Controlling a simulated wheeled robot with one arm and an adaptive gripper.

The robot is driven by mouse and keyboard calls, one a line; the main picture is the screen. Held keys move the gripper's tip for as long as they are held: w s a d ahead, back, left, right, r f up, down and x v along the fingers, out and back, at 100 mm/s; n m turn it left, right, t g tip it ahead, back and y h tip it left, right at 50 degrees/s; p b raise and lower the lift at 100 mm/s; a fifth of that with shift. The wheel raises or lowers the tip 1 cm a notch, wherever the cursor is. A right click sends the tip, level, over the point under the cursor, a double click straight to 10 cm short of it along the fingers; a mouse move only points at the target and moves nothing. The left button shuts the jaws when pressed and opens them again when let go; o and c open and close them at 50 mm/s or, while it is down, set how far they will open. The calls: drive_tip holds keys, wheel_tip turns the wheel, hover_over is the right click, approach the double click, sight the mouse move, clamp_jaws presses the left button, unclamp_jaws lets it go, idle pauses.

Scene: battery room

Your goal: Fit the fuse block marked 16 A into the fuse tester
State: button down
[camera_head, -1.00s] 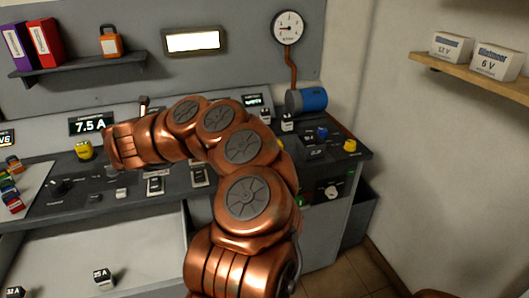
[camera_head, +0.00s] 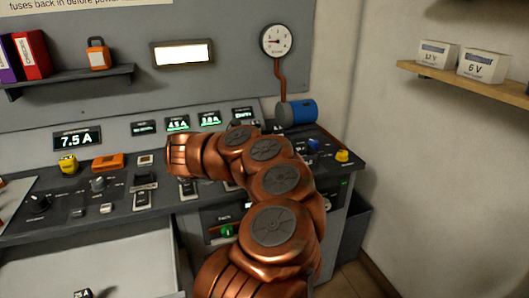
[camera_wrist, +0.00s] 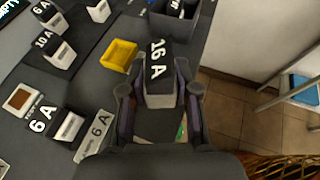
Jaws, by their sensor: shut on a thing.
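The fuse block marked 16 A (camera_wrist: 158,62), dark on top with a pale body, is between the fingers of my gripper (camera_wrist: 160,98) in the wrist view. My gripper is shut on it. The label reads sideways along the block's top. In the head view the fingers and the block are hidden behind my copper arm. I cannot tell for certain which part of the console (camera_head: 62,193) is the fuse tester. Other blocks, marked 10 A (camera_wrist: 58,54) and 6 A (camera_wrist: 68,128), sit on the console to the left of my gripper.
A yellow tray (camera_wrist: 119,55) lies close to the left of the held block. A dark box (camera_wrist: 188,22) stands beyond it. A blue chair (camera_wrist: 300,88) stands over tiled floor at right. Displays (camera_head: 77,138) and an orange box (camera_head: 108,162) are at the console's back.

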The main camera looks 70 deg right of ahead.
drive_tip(key=d+p, duration=0.1)
drive_tip(key=d, duration=0.3)
drive_tip(key=w+d+p, duration=0.1)
drive_tip(key=d, duration=0.3)
drive_tip(key=d+f+p, duration=0.1)
drive_tip(key=d, duration=0.3)
drive_tip(key=shift+w+d, duration=0.4)
drive_tip(key=shift+w+d+f+p, duration=0.1)
drive_tip(key=shift+w+d+p, duration=0.1)
drive_tip(key=shift+d+p, duration=0.15)
drive_tip(key=shift+d+f+p, duration=0.1)
drive_tip(key=shift+f+p, duration=0.35)
drive_tip(key=shift+f, duration=1.35)
drive_tip(key=shift+f+b, duration=0.3)
drive_tip(key=shift+b, duration=0.25)
drive_tip(key=c, duration=0.8)
unclamp_jaws()
drive_tip(key=shift+c, duration=0.2)
drive_tip(key=shift+r, duration=0.1)
